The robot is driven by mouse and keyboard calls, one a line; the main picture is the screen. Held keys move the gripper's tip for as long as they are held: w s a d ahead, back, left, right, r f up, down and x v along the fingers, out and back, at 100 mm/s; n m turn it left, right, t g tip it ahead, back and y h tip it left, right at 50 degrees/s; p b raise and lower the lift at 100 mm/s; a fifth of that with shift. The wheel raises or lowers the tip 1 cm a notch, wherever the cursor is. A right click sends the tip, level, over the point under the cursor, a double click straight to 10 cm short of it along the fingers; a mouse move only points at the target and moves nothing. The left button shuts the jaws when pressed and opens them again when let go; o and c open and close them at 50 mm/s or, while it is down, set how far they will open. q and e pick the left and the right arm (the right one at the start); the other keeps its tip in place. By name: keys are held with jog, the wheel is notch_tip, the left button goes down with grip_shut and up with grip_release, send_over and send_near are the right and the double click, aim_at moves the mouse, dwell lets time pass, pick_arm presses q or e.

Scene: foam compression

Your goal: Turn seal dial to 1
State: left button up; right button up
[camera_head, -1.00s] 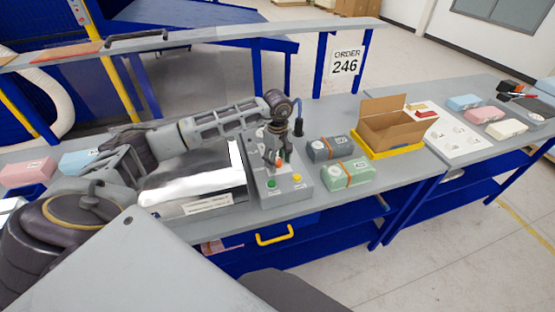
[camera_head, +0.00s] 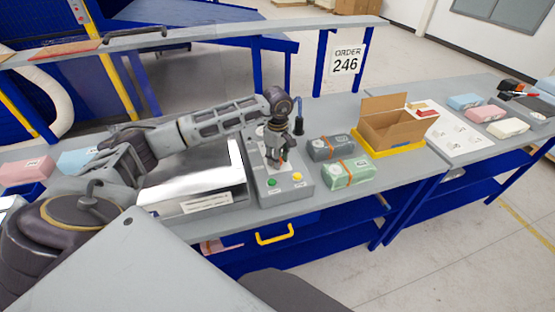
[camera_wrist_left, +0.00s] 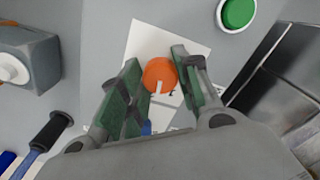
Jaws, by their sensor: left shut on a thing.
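The orange seal dial (camera_wrist_left: 159,72) sits on a white label plate (camera_wrist_left: 185,40) in the left wrist view, with a pale pointer mark toward the bottom of that view. My left gripper (camera_wrist_left: 158,60) has its two green-padded fingers on either side of the dial and is shut on it. The dial's printed numbers are mostly hidden or too small to read. In the head view my left gripper (camera_head: 275,160) points down onto the grey control box (camera_head: 297,192), largely hiding the dial. My right gripper is not in view.
The box has a green button (camera_head: 272,183) and a yellow button (camera_head: 297,177). A silver-topped machine (camera_head: 190,185) stands left of it. Dark grey (camera_head: 330,147) and green (camera_head: 348,174) strapped packs lie to the right, near an open carton (camera_head: 390,128) in a yellow tray.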

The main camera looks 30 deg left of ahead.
pick_arm(q)
jog(key=n+b, duration=0.2)
jog(key=n, duration=0.1)
jog(key=shift+n, duration=0.3)
jog(key=shift+n+b, duration=0.6)
jog(key=shift+n, duration=1.1)
jog(key=o, duration=1)
jog(key=shift+o, duration=0.2)
